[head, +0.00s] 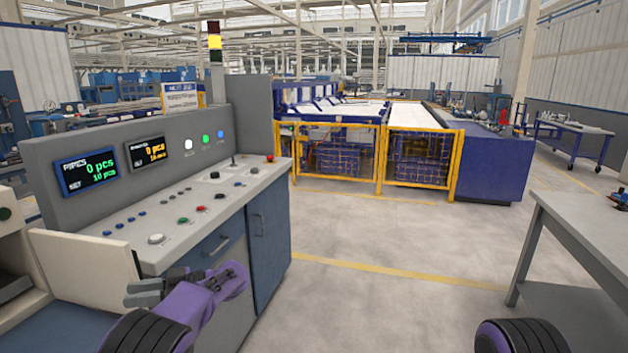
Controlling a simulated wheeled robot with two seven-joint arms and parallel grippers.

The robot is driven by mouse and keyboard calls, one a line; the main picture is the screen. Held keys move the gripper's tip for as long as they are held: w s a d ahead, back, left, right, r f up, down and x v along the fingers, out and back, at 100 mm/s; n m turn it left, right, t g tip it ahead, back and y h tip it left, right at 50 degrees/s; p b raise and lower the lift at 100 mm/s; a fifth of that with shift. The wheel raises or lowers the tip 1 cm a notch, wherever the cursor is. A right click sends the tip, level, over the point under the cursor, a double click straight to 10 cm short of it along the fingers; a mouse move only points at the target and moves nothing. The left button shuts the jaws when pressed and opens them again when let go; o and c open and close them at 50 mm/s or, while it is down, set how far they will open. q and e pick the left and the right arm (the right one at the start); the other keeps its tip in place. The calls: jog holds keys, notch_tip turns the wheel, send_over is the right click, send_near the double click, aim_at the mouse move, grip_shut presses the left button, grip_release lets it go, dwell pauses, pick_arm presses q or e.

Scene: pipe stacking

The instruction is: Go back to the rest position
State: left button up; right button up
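My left gripper (150,290) shows at the lower left, in front of the grey control console (205,165). Its grey fingers point left, and the purple arm link behind it bends down toward the bottom edge. The fingers overlap from this angle, so I cannot tell whether they are open or shut. I see no pipe in them. My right gripper is out of the picture; only a dark ribbed part of my own body shows at the lower right.
The console has buttons, a joystick and displays reading 0 pcs. A grey workbench (590,230) stands at the right. Yellow fencing (380,160) guards a blue machine behind. The floor (400,300) between console and workbench is clear.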

pick_arm(q)
jog(key=s+a+f+m+t+y, duration=0.1)
jog(key=a+f+m+t+y, duration=0.4)
jog(key=f+m+t, duration=0.4)
jog(key=s+f+m+t+h, duration=0.4)
jog(key=f+h, duration=0.1)
jog(key=f, duration=0.3)
jog(key=s+f+m+t+h, duration=0.3)
jog(key=s+f+t+h, duration=0.15)
jog(key=f, duration=0.25)
jog(key=s+d+f+g+h, duration=0.2)
jog(key=s+d+f+h, duration=0.1)
jog(key=s, duration=0.6)
jog(key=s+d+f+g+h, duration=0.2)
jog(key=s+d+f+h, duration=0.1)
jog(key=s, duration=0.5)
jog(key=s+d+f+g+h, duration=0.3)
jog(key=s+d, duration=0.3)
jog(key=s, duration=0.3)
jog(key=shift+s+f+h, duration=0.35)
jog(key=shift+f, duration=0.4)
jog(key=shift+d, duration=0.1)
